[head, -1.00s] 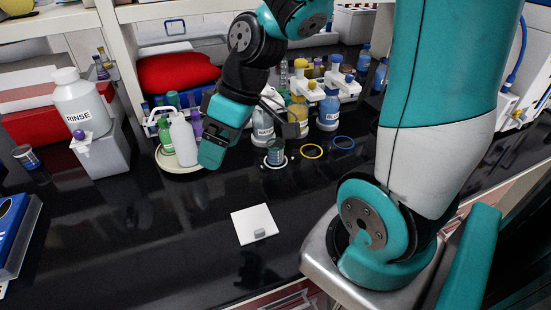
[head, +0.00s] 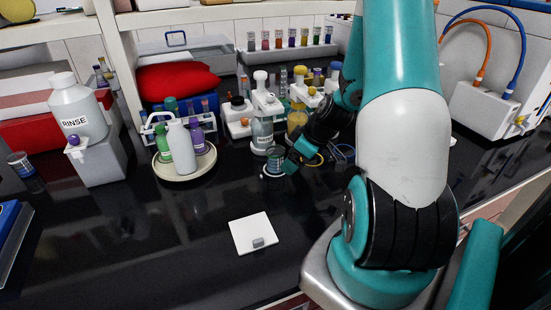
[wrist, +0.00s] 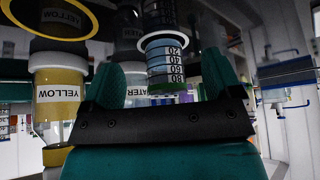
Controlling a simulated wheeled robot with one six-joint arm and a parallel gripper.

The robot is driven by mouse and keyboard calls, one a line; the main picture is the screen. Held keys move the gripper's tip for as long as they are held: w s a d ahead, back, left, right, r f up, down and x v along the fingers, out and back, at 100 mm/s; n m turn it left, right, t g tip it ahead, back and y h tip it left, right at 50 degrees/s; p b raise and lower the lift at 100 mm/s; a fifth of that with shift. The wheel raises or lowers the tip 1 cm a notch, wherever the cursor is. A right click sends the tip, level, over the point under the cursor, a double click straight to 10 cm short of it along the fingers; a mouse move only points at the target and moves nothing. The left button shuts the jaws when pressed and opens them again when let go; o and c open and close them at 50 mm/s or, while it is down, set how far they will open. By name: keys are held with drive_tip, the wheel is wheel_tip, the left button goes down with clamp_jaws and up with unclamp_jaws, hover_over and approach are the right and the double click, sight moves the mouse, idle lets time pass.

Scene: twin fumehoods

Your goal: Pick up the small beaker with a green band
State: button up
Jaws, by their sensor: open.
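The small beaker (head: 274,158) stands upright on the dark bench inside a white ring. In the wrist view the beaker (wrist: 165,62) appears upside down, with scale marks from 20 to 80 and a green band near its lower picture end. My gripper (head: 288,163) is low over the bench, close against the right side of the beaker in the head view. In the wrist view my gripper (wrist: 166,82) is open, with one teal finger on each side of the beaker's outline. I cannot tell whether the fingers touch it.
A water bottle (head: 262,132) stands just behind the beaker, and a yellow bottle (wrist: 58,100) stands beside it. A round tray (head: 165,175) with bottles is to the left. A white square plate (head: 240,238) lies in front. The bench between is clear.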

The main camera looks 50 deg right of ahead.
sight(272, 153)
drive_tip(key=w, duration=0.2)
drive_tip(key=w+a+p, duration=0.1)
drive_tip(key=w, duration=0.1)
drive_tip(key=w+a+p, duration=0.1)
drive_tip(key=w, duration=0.1)
drive_tip(key=shift+a+f, duration=0.1)
drive_tip(key=shift+w+f, duration=0.1)
drive_tip(key=shift+f, duration=0.35)
drive_tip(key=c, duration=1.1)
drive_tip(key=shift+r, duration=0.2)
